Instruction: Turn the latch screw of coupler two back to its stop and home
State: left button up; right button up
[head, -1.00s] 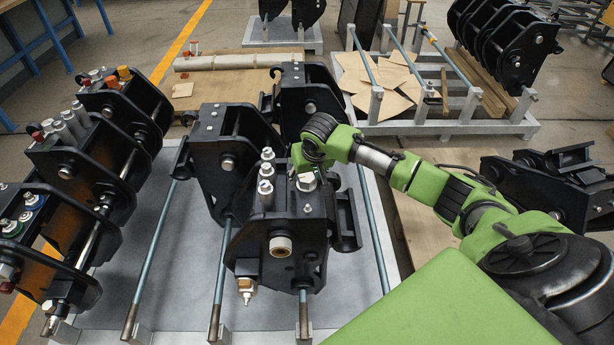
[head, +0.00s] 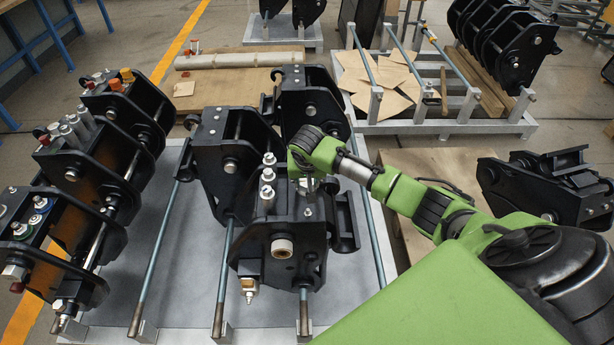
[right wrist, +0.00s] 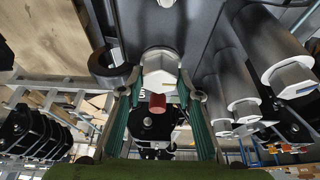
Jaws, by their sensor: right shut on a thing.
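The black coupler (head: 285,232) nearest me in the head view stands upright on the grey pallet. I cannot read which number it bears. My right gripper (head: 306,184) is over its top, behind a row of silver fittings, and hides most of the screw there. In the right wrist view my right gripper (right wrist: 161,84) has its two green-padded fingers on either side of a pale hexagonal screw head (right wrist: 158,68), shut on it. A small red piece (right wrist: 157,103) shows between the fingers. How far the screw is turned cannot be seen. My left gripper is not in view.
Two more black couplers (head: 228,150) (head: 308,100) stand just behind. A row of couplers with coloured caps (head: 85,150) is at the left. Grey-silver fittings (right wrist: 285,65) rise close beside the fingers. A loose black coupler (head: 550,185) lies at the right.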

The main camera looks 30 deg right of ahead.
jog(key=o, duration=1.1)
jog(key=v, duration=1.2)
